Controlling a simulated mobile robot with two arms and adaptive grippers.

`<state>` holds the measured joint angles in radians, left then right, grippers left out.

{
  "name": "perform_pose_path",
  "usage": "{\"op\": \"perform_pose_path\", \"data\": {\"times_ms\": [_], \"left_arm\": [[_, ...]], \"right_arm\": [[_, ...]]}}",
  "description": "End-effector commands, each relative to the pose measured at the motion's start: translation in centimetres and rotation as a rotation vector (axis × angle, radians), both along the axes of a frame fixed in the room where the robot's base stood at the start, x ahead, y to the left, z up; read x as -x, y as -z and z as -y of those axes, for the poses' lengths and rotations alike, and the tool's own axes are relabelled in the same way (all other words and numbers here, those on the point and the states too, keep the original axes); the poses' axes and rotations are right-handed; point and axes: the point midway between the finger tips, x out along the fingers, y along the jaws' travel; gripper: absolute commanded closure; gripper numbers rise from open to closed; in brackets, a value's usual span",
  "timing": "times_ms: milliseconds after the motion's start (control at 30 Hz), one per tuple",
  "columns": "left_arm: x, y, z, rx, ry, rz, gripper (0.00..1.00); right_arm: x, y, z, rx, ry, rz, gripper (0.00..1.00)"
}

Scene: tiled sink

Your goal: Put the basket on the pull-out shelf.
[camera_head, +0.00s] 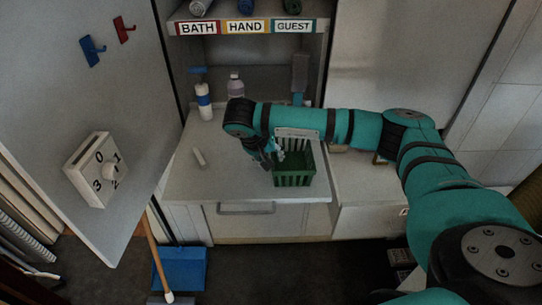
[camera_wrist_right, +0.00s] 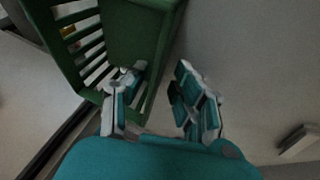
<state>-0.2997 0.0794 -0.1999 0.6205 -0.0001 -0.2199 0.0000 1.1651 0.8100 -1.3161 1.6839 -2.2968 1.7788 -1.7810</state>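The green basket (camera_head: 296,178) appears to stand upright on the white pull-out shelf (camera_head: 222,187), near its right front part. My right gripper (camera_head: 268,157) is at the basket's left side, low and close to its rim. In the right wrist view the fingers of my right gripper (camera_wrist_right: 160,100) are spread apart. A wall of the basket (camera_wrist_right: 142,35) lies between them, with one finger on the basket's inner side and the other outside. A gap shows beside the outer finger. My left gripper is out of view.
A small white object (camera_head: 199,156) lies left on the shelf. A pump bottle (camera_head: 204,103) and a clear bottle (camera_head: 236,86) stand behind. An open door (camera_head: 90,130) is at the left, and a blue dustpan (camera_head: 181,268) is on the floor.

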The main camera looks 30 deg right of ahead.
Motion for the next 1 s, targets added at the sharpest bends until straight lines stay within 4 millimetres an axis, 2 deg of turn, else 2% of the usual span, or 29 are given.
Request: {"op": "perform_pose_path", "data": {"times_ms": [233, 600, 700, 1000], "left_arm": [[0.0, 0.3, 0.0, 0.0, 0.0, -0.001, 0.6], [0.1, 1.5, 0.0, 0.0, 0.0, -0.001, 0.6], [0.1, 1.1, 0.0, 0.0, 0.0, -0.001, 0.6], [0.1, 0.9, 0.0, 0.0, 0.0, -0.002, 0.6]], "right_arm": [[0.2, -1.3, -0.7, -0.002, -0.002, 0.002, 0.71], [1.4, -8.2, -4.2, -0.001, -0.002, 0.004, 0.71], [1.7, -9.7, -4.7, 0.0, -0.001, 0.004, 0.71], [2.0, -10.7, -5.4, 0.0, 0.0, 0.0, 0.71]]}}
